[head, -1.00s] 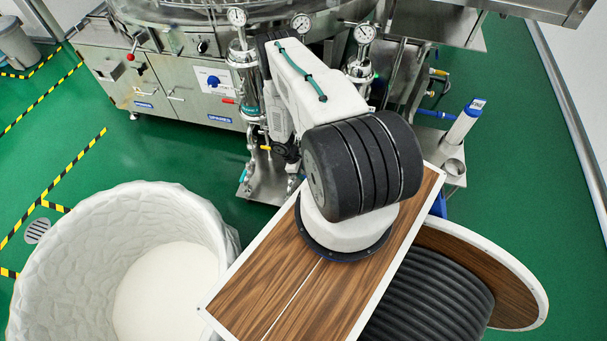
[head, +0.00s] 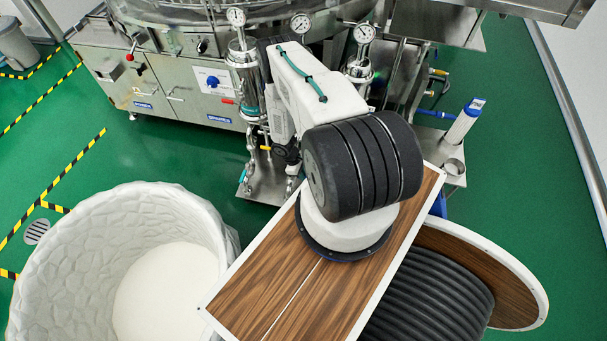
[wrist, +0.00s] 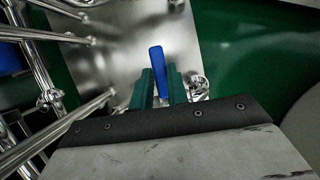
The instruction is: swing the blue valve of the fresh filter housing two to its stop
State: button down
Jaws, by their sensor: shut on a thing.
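The blue valve handle (wrist: 156,55) is upright in the wrist view, a flat blue lever with its upper end sticking out past my fingers. My gripper (wrist: 160,72) has a green finger on each side of the handle and is shut on it. The valve body under the handle is hidden by the fingers and my wrist. In the head view my arm hides the gripper and the handle. A steel filter housing (head: 244,75) with a gauge stands left of my arm, and another housing (head: 360,70) stands on its right. The pictures do not tell which is housing two.
Chrome pipes (wrist: 48,98) run close on the left in the wrist view, over a steel plate (wrist: 122,45). A chrome fitting (wrist: 198,88) is just right of the fingers. A white cylinder (head: 462,126) stands right of the machine. Green floor (head: 175,160) is open at left.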

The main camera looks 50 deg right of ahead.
jog(key=shift+w+a+m+t+y, duration=0.45)
jog(key=shift+a+m+y, duration=0.6)
jog(key=shift+m, duration=1.8)
jog(key=shift+w+a+m+t+y, duration=0.35)
jog(key=shift+w+a+m+y, duration=0.65)
jog(key=shift+m, duration=1.9)
jog(key=shift+w+a+m+t+y, duration=0.1)
jog(key=shift+a+m+t+y, duration=0.5)
jog(key=shift+a+m, duration=1.55)
jog(key=shift+d+m, duration=0.7)
jog(key=shift+m, duration=0.1)
jog(key=c, duration=1.4)
grip_release()
jog(key=shift+o, duration=0.2)
